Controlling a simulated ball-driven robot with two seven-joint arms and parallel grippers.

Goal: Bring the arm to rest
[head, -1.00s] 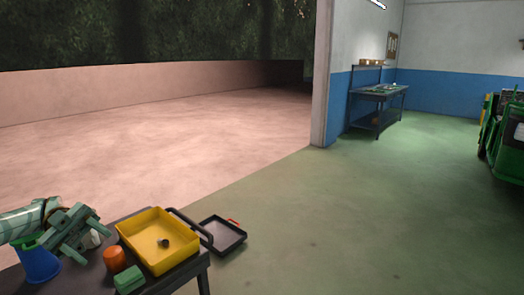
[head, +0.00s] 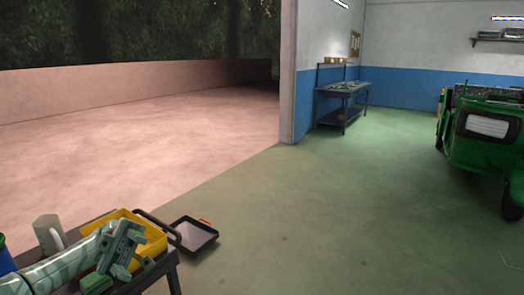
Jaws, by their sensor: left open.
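My left arm comes in from the lower left. Its pale green patterned gripper (head: 124,247) is open, with nothing seen between its fingers. In the picture it overlaps the front left of a yellow tray (head: 154,246) on a dark workbench (head: 168,276). I cannot tell whether it touches the tray. A green block (head: 95,284) shows just below the gripper. A grey-white mug (head: 47,235) stands behind the forearm. My right gripper is not in view.
A blue container (head: 5,258) is cut off at the left edge. A dark, shallow tray (head: 195,235) with a red part lies beyond the bench. A green rickshaw (head: 485,140) stands at the right, and a far workbench (head: 343,100) by the wall. The middle floor is clear.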

